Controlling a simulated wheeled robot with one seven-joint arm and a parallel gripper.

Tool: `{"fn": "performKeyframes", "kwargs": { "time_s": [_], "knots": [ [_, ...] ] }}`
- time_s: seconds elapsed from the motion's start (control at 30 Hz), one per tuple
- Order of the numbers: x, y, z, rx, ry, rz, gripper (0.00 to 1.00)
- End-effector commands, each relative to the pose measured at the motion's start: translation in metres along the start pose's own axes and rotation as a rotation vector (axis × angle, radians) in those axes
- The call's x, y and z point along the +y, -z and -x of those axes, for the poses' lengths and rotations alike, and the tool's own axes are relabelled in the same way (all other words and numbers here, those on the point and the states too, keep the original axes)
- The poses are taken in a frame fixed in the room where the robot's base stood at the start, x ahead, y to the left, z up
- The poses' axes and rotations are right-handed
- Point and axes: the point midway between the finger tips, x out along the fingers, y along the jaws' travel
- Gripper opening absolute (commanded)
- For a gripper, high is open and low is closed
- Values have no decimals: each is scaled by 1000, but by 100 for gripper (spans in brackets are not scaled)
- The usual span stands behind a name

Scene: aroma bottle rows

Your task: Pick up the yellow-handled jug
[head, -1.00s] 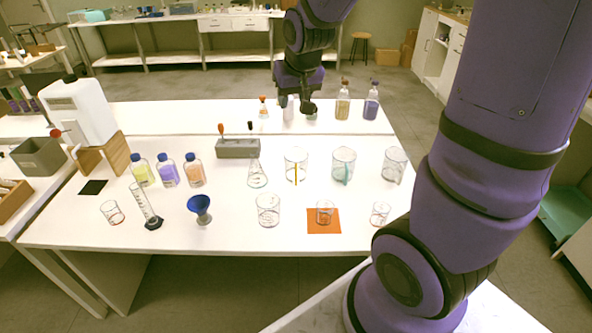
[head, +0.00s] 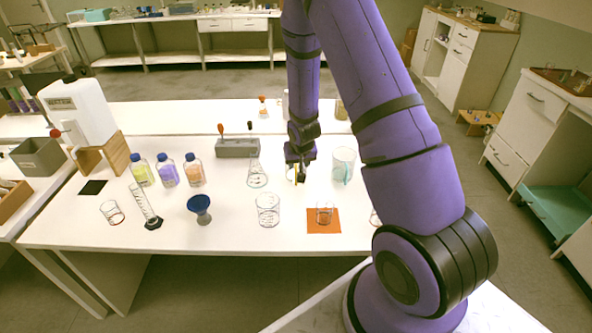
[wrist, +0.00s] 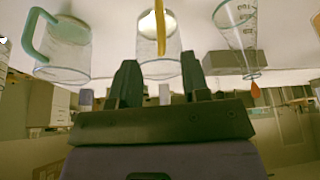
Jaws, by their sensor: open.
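The yellow-handled jug is a clear glass beaker with an upright yellow handle (wrist: 161,38). In the wrist view the jug (wrist: 146,50) is straight ahead, its handle towards me and centred between the fingers. My gripper (wrist: 158,64) is open and empty, with one finger on each side of the jug's line. In the head view my gripper (head: 299,160) is over the jug's place and hides much of it. I cannot tell whether the fingers touch the glass.
A teal-handled jug (head: 343,165) stands close to the right. A conical flask (head: 257,175) stands to the left, near a grey holder (head: 238,148). A glass beaker (head: 268,211) and an orange mat (head: 323,227) with a small beaker are nearer the front edge.

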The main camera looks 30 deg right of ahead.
Motion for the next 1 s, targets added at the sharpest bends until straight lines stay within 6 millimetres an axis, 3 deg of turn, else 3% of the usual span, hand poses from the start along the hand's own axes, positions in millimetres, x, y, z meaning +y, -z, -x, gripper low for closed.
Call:
{"fn": "performKeyframes", "kwargs": {
  "time_s": [0.33, 0.67, 1.0],
  "knots": [
    [0, -1, -44, -2, -1, 0, 43],
    [0, -2, -63, -1, -1, -1, 43],
    [-2, -3, -103, -2, -1, 0, 43]
  ]
}}
